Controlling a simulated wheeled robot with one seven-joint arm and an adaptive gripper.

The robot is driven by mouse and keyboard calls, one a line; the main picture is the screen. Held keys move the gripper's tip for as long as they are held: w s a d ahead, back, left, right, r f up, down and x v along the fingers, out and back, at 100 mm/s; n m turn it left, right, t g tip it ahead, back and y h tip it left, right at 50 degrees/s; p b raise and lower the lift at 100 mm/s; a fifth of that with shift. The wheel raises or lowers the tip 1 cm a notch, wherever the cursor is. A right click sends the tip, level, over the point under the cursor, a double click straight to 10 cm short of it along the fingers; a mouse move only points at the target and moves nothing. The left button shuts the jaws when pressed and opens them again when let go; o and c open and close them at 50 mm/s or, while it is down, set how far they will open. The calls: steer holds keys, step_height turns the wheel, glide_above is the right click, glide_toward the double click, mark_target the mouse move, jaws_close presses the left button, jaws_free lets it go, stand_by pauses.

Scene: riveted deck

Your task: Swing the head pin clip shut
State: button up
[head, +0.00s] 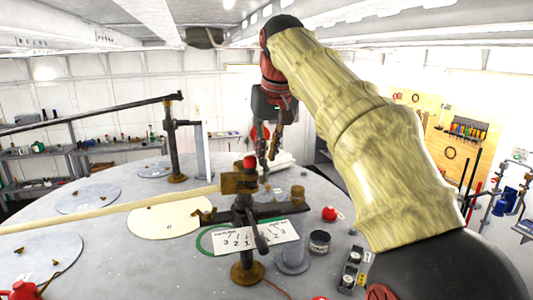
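The head pin clip is not clearly identifiable by itself. A brass-coloured clamp block (239,181) with a red knob (250,161) on top sits on a dark upright post (243,222) near the table's middle. A dark lever (259,238) hangs at the post's right side. A long pale rod (120,210) runs from the left edge to the block. My gripper (268,154) hangs fingers down, just above and right of the red knob in the picture. Its distance in depth from the block is unclear. The fingers are small and dark, so their opening cannot be judged.
A number card (252,236) lies by the post on the round grey table (130,265). A red dome (329,214), a dark jar (319,243) and a switch box (351,268) stand to the right. A second post (175,140) carries a dark bar behind left.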

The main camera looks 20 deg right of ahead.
steer(key=shift+w+f, duration=0.35)
steer(key=shift+f, duration=0.2)
steer(key=shift+s, duration=0.1)
jaws_close()
steer(key=shift+a+m+h, duration=0.1)
steer(key=shift+m+h, duration=0.5)
steer(key=shift+m, duration=0.9)
jaws_free()
